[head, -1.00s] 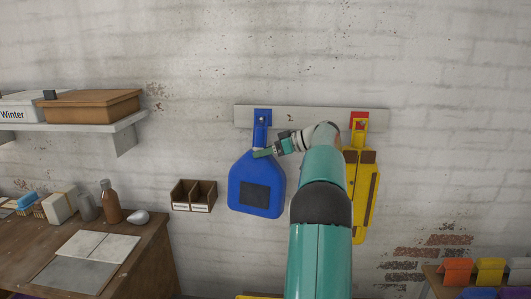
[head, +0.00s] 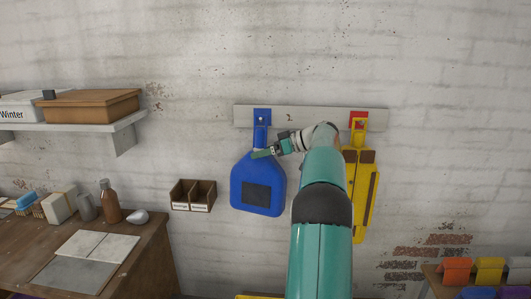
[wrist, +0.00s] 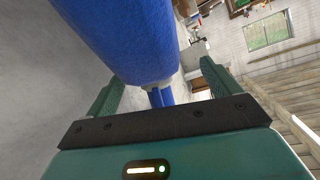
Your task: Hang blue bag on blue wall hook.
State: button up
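The blue bag (head: 243,172) has a dark patch on its front and hangs flat near the wall, its strap (head: 260,135) running up to the blue wall hook (head: 262,113). The strap's top overlaps the hook; how the loop sits on it is too small to tell. My gripper (head: 262,153) is at the base of the strap, just above the bag's body. In the wrist view the two fingers stand wide apart, with the blue bag (wrist: 125,35) large in front and the narrow blue strap between them, clear of both fingers.
A pale rail (head: 310,116) carries the hooks; a yellow bag (head: 357,190) hangs from the red hook (head: 358,115) at right, partly behind my arm. A small two-part wooden box (head: 193,195) is on the wall at left. A workbench (head: 150,255) and shelf (head: 125,123) are further left.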

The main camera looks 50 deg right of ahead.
jog(key=shift+s+d, duration=0.1)
dwell(0.3)
jog(key=v, duration=1.3)
jog(key=shift+s, duration=0.25)
jog(key=w+a+r+m+g, duration=0.1)
jog(key=w+a, duration=0.2)
jog(key=a, duration=0.5)
jog(key=w+a+r+m+g, duration=0.15)
jog(key=w+a, duration=0.25)
jog(key=a, duration=0.5)
jog(key=s+a+f+g+h, duration=0.2)
jog(key=a+g, duration=0.1)
jog(key=a, duration=1.4)
jog(key=s+a+f+m+g+h, duration=0.1)
jog(key=s+a+f, duration=0.1)
jog(key=s+a, duration=0.35)
jog(key=s+a+f+h, duration=0.1)
jog(key=s+a+f, duration=0.2)
jog(key=a, duration=0.5)
jog(key=s+a+f+h, duration=0.2)
jog(key=s+a+f, duration=0.5)
jog(key=s, duration=0.5)
notch_tip(320, 180, down, 3)
jog(key=shift+r+h, duration=0.2)
jog(key=shift+h, duration=0.1)
